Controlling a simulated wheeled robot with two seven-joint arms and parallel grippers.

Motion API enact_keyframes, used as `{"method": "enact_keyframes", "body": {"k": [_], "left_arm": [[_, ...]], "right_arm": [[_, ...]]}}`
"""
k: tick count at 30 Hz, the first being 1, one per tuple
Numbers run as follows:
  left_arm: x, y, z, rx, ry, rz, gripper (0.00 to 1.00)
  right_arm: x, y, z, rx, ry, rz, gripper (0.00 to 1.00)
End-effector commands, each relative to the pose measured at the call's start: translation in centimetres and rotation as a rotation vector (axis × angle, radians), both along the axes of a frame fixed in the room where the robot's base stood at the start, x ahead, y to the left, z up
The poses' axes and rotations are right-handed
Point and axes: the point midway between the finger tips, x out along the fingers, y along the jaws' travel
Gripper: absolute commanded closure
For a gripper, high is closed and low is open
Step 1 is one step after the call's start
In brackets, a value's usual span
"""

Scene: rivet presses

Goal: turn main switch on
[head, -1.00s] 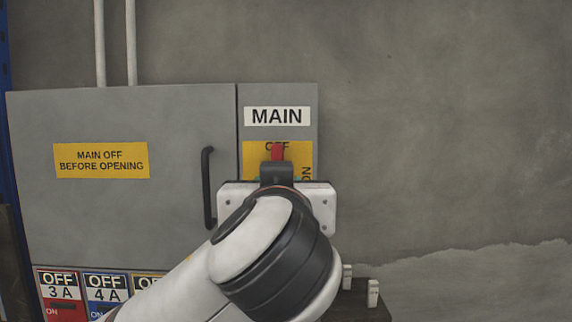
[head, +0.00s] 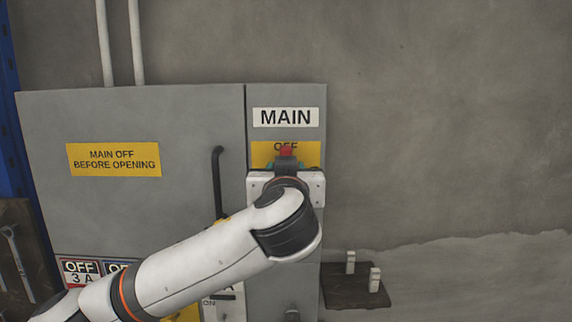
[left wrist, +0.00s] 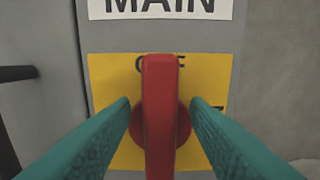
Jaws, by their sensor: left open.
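The main switch is a red handle (left wrist: 160,115) on a round red hub, on a yellow plate (left wrist: 108,75) under the MAIN label (head: 286,117). In the left wrist view the handle stands upright, its top at the word OFF. My left gripper (left wrist: 160,105) is open, with one green finger on each side of the handle and a gap visible on both sides. In the head view my left gripper (head: 286,165) covers most of the switch, and only the red tip shows above it. My right gripper is not in view.
The grey cabinet door (head: 200,125) with a black handle (head: 217,180) is left of the switch. Smaller labelled switches (head: 80,270) sit below, partly behind my left arm. A dark shelf (head: 345,292) with white pegs is at lower right. Bare wall lies to the right.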

Motion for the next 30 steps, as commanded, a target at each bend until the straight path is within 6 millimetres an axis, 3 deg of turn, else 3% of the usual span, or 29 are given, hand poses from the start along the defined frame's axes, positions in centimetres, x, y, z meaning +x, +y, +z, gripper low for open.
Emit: {"method": "enact_keyframes", "body": {"k": [5,13,22,30], "left_arm": [[0.0,0.0,-0.1,0.000,0.000,0.000,0.58],[0.0,0.0,0.0,0.001,0.000,0.000,1.00],[0.0,-0.1,-0.3,0.031,0.001,-0.001,1.00],[-0.1,-0.5,-0.8,0.181,0.001,-0.003,1.00]], "right_arm": [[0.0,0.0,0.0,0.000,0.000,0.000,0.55],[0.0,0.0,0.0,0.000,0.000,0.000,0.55],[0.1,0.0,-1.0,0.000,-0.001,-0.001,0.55],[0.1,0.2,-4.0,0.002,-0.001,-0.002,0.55]]}}
